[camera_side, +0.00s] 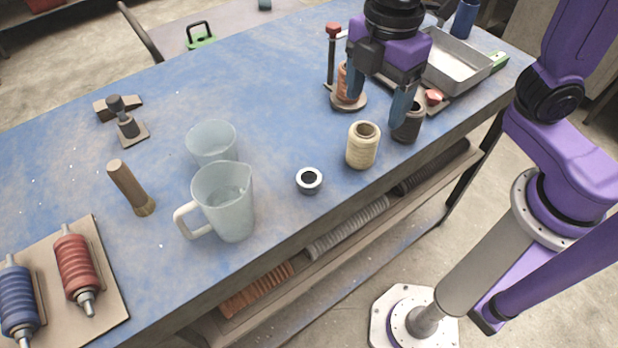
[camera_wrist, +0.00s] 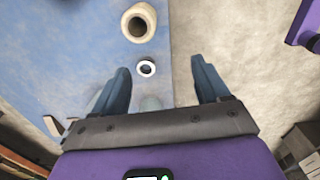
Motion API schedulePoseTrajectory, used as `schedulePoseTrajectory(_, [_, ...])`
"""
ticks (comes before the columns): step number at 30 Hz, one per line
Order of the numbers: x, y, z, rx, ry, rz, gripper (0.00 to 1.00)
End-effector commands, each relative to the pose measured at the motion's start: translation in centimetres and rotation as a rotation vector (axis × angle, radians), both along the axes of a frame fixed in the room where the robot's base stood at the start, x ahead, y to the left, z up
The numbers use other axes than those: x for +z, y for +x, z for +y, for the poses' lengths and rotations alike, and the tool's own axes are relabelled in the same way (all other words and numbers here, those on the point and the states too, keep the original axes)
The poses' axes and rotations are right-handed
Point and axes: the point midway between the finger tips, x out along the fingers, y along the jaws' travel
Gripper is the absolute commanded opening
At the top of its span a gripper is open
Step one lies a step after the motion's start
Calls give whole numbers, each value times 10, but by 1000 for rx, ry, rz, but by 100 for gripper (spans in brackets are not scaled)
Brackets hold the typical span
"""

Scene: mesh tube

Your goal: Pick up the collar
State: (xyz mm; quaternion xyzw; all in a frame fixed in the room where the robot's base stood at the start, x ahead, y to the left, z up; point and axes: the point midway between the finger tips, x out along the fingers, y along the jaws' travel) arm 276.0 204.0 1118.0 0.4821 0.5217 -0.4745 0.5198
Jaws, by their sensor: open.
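The collar (camera_side: 309,180), a small short ring with a pale top rim and a dark body, sits on the blue table near its front edge. It also shows in the wrist view (camera_wrist: 146,68), ahead of and between the fingers in the picture. My gripper (camera_side: 377,92) is open and empty, above the table to the right of and farther back than the collar. Its two blue fingers also show in the wrist view (camera_wrist: 162,82), spread wide, with nothing between them in contact.
A cream spool (camera_side: 361,150) stands right of the collar, and a dark cup (camera_side: 408,127) stands beyond it, partly behind a finger. A clear jug (camera_side: 226,205) stands left of the collar. A copper spool stand (camera_side: 347,97) and metal tray (camera_side: 458,66) are behind.

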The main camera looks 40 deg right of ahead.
Motion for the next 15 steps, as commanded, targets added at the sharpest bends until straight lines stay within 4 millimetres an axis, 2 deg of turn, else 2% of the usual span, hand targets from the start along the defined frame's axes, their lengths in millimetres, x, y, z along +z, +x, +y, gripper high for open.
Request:
schedulePoseTrajectory(1, [3,9,17,49,-2,0,75])
schedulePoseTrajectory(6, [11,30,56,196,-7,3,75])
schedulePoseTrajectory(10, [14,39,75,270,-9,3,75])
schedulePoseTrajectory(15, [13,43,83,309,-12,5,75])
